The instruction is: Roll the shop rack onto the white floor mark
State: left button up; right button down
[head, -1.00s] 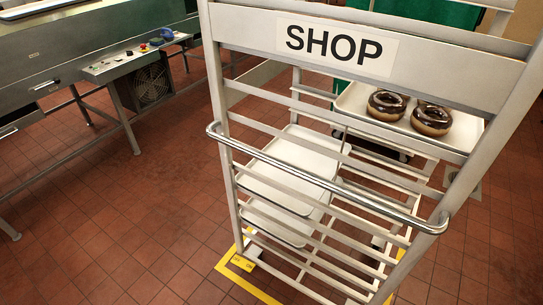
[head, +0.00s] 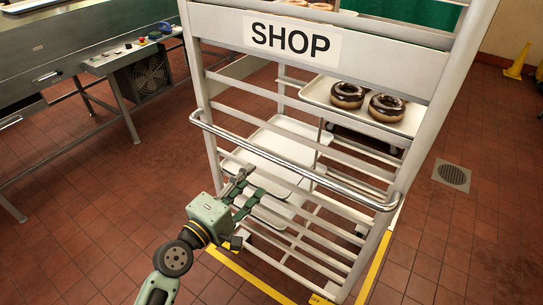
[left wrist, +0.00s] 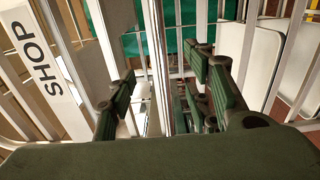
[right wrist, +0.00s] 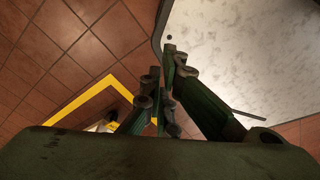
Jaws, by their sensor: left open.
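The shop rack (head: 330,35) is a pale metal frame with a SHOP sign (head: 290,38) and a curved metal push bar (head: 290,165) across its near side. It stands over a yellow floor outline (head: 372,270). My left gripper (head: 250,184) is open, below the left part of the bar and in front of the rungs; I see nothing held. The left wrist view shows the sign (left wrist: 38,65) and rack posts past the spread fingers (left wrist: 165,70). My right gripper (right wrist: 162,65) shows only in its wrist view, its fingers close together above tiles. I see no white floor mark.
Trays on the rack hold chocolate-glazed donuts (head: 347,95); a lower tray (head: 275,150) looks empty. A steel machine (head: 80,70) stands at the left. A floor drain (head: 451,175) and yellow object (head: 517,62) are at the right.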

aim_at(271, 159)
pick_arm(q)
jog(key=b+x, duration=0.1)
jog(key=x, duration=0.9)
jog(key=shift+w+d+f, duration=0.1)
jog(key=shift+w+d, duration=0.1)
jog(key=shift+w, duration=0.05)
grip_shut()
dwell(0.5)
